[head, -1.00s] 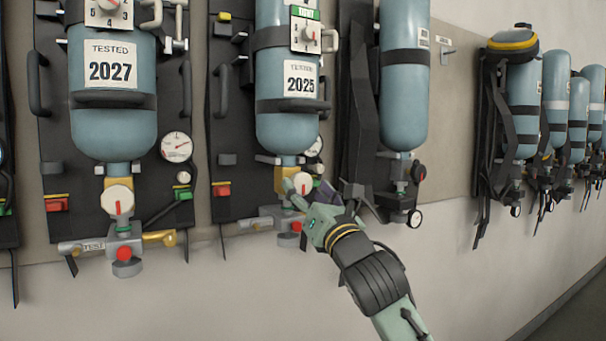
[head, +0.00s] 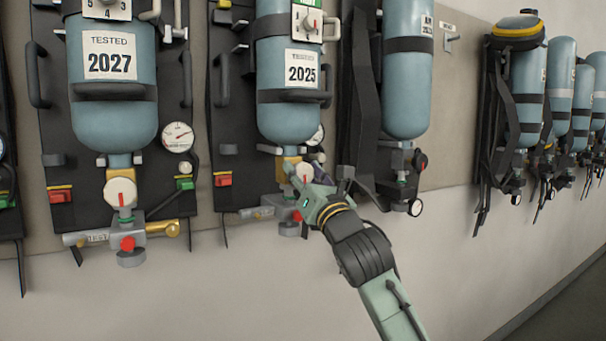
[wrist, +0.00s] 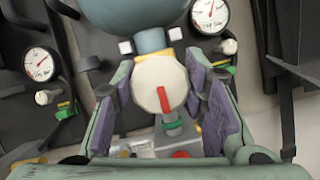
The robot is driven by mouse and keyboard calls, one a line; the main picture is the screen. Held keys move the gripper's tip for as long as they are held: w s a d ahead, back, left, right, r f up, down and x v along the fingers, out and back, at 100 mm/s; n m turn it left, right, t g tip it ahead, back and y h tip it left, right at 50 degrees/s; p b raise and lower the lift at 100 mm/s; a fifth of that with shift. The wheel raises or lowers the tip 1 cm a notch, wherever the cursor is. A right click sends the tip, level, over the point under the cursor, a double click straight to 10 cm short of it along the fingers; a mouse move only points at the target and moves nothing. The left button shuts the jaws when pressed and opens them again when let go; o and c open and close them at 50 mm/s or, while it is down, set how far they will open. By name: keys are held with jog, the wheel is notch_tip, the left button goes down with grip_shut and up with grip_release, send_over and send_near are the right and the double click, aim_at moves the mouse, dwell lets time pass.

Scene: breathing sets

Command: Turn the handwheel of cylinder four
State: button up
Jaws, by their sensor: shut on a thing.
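A blue cylinder (head: 286,120) with a "2025" label hangs on a black backboard in the middle of the head view. Its cream handwheel (wrist: 148,84), with a red bar, sits below the cylinder's neck in the wrist view. It also shows partly behind my fingers in the head view (head: 305,170). My gripper (wrist: 163,80) has a purple-padded finger on each side of the handwheel and is shut on it. The red bar stands nearly upright, tilted slightly. I cannot read a cylinder number four on this set.
A "2027" cylinder (head: 113,120) with its own handwheel (head: 119,193) is on the left. Another cylinder (head: 406,90) hangs close on the right, with more sets farther right. Gauges, a red block (head: 223,180) and valve fittings surround the handwheel. The wall below is bare.

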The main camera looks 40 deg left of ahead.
jog(key=c, duration=0.5)
jog(key=shift+m+t+h, duration=0.3)
jog(key=shift+m, duration=0.2)
